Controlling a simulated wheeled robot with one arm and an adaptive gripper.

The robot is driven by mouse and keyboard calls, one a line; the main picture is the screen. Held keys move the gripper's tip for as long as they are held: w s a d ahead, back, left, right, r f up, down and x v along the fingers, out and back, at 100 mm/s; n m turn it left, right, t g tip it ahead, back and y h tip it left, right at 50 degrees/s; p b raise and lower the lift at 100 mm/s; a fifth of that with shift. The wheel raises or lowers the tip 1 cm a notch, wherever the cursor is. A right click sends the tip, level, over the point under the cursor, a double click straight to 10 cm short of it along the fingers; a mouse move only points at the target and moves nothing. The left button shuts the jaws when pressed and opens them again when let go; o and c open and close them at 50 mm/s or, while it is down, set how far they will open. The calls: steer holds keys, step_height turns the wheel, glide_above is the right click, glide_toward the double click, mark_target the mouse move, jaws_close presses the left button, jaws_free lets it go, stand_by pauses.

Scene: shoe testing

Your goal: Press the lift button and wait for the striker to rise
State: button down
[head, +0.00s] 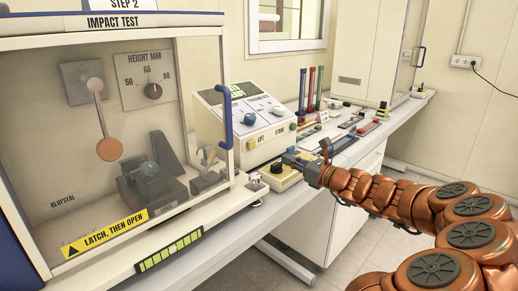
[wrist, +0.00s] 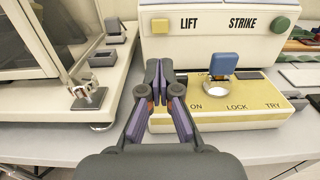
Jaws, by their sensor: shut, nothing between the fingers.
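The control box (wrist: 215,50) stands at the back in the wrist view. Its yellow LIFT button (wrist: 160,26) is on the left and its green STRIKE button (wrist: 280,25) on the right. In the head view the LIFT button (head: 252,144) is at the left of the box front. My gripper (wrist: 160,66) is shut and empty; its tips appear just below the LIFT button in the wrist view. I cannot tell whether they touch the box. The striker (head: 109,149), a copper disc on a rod, hangs low inside the impact test cabinet (head: 120,20).
A yellow switch panel (wrist: 180,112) marked ON, LOCK and TRY lies below the box, with a blue-topped ring piece (wrist: 223,72) on it. The cabinet's blue door handle (head: 225,117) stands left of the box. Coloured bars and trays (head: 370,127) lie farther right.

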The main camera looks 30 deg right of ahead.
mark_target(253, 145)
steer(key=p+x, duration=0.1)
steer(key=x, duration=1.1)
steer(key=shift+w+f, duration=0.1)
steer(key=shift+w, duration=0.2)
steer(key=shift+w+a, duration=0.1)
steer(key=shift+w, duration=0.1)
